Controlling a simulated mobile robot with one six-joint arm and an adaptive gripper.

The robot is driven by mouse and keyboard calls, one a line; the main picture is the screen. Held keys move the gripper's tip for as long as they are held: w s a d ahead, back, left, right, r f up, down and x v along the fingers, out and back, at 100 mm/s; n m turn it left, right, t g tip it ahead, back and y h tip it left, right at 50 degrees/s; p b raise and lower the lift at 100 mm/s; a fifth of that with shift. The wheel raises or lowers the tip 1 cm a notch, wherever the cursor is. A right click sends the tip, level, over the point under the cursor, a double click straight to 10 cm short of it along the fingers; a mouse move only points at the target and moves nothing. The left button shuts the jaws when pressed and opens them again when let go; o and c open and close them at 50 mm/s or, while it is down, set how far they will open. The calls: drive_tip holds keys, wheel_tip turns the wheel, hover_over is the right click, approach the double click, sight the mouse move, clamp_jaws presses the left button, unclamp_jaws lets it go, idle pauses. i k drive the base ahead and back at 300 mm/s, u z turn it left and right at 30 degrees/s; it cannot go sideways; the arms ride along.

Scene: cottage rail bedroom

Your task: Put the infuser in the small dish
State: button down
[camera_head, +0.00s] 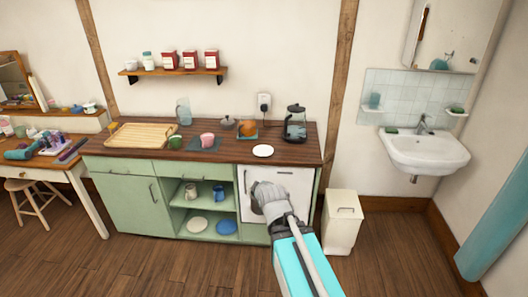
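I cannot clearly make out the infuser; a small grey lidded object (228,123) stands toward the back of the dark wooden counter (225,153), too small to identify. A round white dish (263,151) lies near the counter's front edge and looks empty. My gripper (262,190) is below and in front of the counter, before the white appliance door, apart from the dish. Its fingers point away from the camera and are too hidden to tell whether they are open or shut.
A wooden tray (141,137), green cup (175,142), pink mug (207,139), orange pot (247,128) and glass carafe (295,122) stand on the counter. A white bin (342,222) stands right of the cabinet. Floor to the right is clear.

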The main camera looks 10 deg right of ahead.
sight(263, 152)
drive_tip(key=z, duration=0.6)
drive_tip(key=i, duration=1)
